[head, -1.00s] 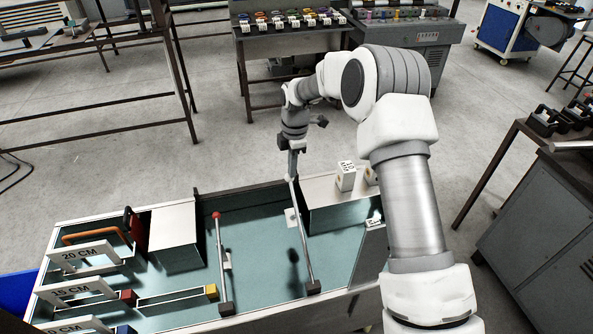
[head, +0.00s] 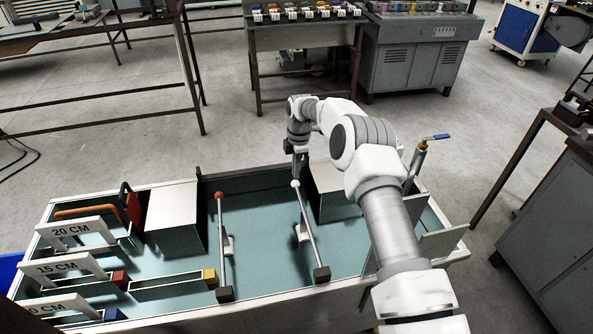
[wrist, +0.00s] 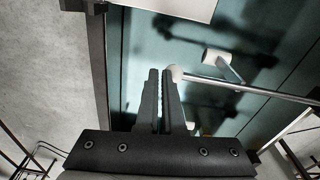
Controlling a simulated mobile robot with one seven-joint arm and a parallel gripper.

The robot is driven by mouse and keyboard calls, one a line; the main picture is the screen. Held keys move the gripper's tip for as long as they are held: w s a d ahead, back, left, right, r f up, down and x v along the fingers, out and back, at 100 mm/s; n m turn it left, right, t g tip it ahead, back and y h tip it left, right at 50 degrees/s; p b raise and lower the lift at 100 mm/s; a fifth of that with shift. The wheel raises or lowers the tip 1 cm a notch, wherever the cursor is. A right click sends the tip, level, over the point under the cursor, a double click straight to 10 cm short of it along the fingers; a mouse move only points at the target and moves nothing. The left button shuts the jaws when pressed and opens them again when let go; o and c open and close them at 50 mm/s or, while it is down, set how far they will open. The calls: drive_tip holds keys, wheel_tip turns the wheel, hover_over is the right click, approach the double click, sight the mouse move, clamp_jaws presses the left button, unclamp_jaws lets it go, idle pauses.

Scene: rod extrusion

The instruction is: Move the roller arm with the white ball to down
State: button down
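The roller arm with the white ball (head: 308,228) is a grey rod. It runs from a dark block at the box's front edge to the white ball (head: 295,183) near the back edge. My gripper (head: 299,172) points down right at the ball. In the wrist view, my gripper's two dark fingers (wrist: 160,76) lie close together with only a thin gap and nothing seen between them. The white ball (wrist: 176,73) is beside the right fingertip, outside the fingers; whether they touch is unclear. The rod (wrist: 245,90) runs right from it.
A second roller arm with a red ball (head: 220,235) stands to the left. Left of it are a white-topped block (head: 172,206) and several length signs such as 20 CM (head: 75,232). A blue-handled valve (head: 433,137) is at right. My arm hides part of the box's right side.

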drive_tip(key=shift+s+d+f, duration=0.1)
drive_tip(key=shift+s+f, duration=0.15)
drive_tip(key=shift+f, duration=0.45)
drive_tip(key=shift+r, duration=0.1)
wheel_tip(320, 180, up, 18)
drive_tip(key=p, duration=0.1)
drive_tip(key=shift+w+d+r+p, duration=0.25)
drive_tip(key=shift+w+d+p, duration=0.05)
drive_tip(key=shift+d+p, duration=0.1)
